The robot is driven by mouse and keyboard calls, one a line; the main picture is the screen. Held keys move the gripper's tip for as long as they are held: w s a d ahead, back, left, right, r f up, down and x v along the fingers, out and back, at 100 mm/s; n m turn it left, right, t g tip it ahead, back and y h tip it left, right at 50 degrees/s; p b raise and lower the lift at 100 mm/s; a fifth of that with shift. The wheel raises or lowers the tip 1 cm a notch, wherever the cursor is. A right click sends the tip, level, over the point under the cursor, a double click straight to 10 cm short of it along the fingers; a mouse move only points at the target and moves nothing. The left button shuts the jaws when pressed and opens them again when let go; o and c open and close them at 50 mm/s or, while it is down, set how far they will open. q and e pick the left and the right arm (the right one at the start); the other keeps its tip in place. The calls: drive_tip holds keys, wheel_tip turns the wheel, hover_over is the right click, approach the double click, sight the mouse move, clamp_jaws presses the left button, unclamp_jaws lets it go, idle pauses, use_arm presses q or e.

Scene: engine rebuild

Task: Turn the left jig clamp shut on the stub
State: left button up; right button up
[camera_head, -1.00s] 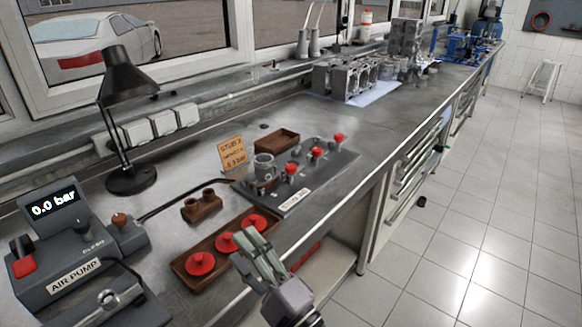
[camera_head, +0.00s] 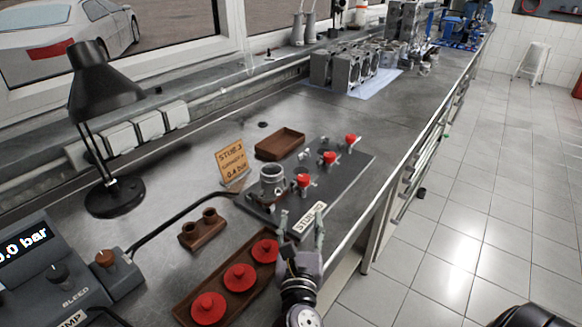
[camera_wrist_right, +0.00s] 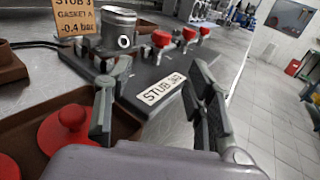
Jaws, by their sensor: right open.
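The stub (camera_head: 272,180), a grey metal cylinder, stands upright at the left end of the dark jig plate (camera_head: 345,180); it also shows in the right wrist view (camera_wrist_right: 117,28). Several metal fittings stand on the plate, some with red knobs; the nearest red knob (camera_head: 303,181) is just right of the stub. I cannot tell which fitting is the left clamp or whether it is shut. My right gripper (camera_head: 301,222) is open and empty at the plate's front edge, fingers either side of the STUB label (camera_head: 309,218). My left gripper is not in view.
A brown tray with red discs (camera_head: 239,278) lies at the front left. A small brown tray (camera_head: 280,144) and an orange sign (camera_head: 231,161) stand behind the jig. The pump (camera_head: 45,265) and lamp (camera_head: 105,90) are left.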

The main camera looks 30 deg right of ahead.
sight(303, 182)
drive_tip(key=shift+w+d, duration=0.15)
drive_tip(key=shift+w, duration=0.05)
drive_tip(key=shift+w+d+r+p, duration=0.25)
drive_tip(key=shift+w+d+p, duration=0.1)
drive_tip(key=shift+w+d, duration=0.25)
drive_tip(key=shift+w+d+r+p, duration=0.2)
drive_tip(key=shift+w+d+p, duration=0.1)
drive_tip(key=shift+w+d, duration=0.25)
drive_tip(key=x, duration=0.4)
drive_tip(key=shift+a+f+p, duration=0.1)
drive_tip(key=shift+p, duration=0.25)
drive_tip(key=p+x, duration=0.1)
drive_tip(key=x, duration=0.7)
drive_tip(key=shift+w+f, duration=0.15)
drive_tip(key=shift+w, duration=0.2)
drive_tip(key=shift+w+d, duration=0.2)
drive_tip(key=shift+d, duration=0.05)
clamp_jaws()
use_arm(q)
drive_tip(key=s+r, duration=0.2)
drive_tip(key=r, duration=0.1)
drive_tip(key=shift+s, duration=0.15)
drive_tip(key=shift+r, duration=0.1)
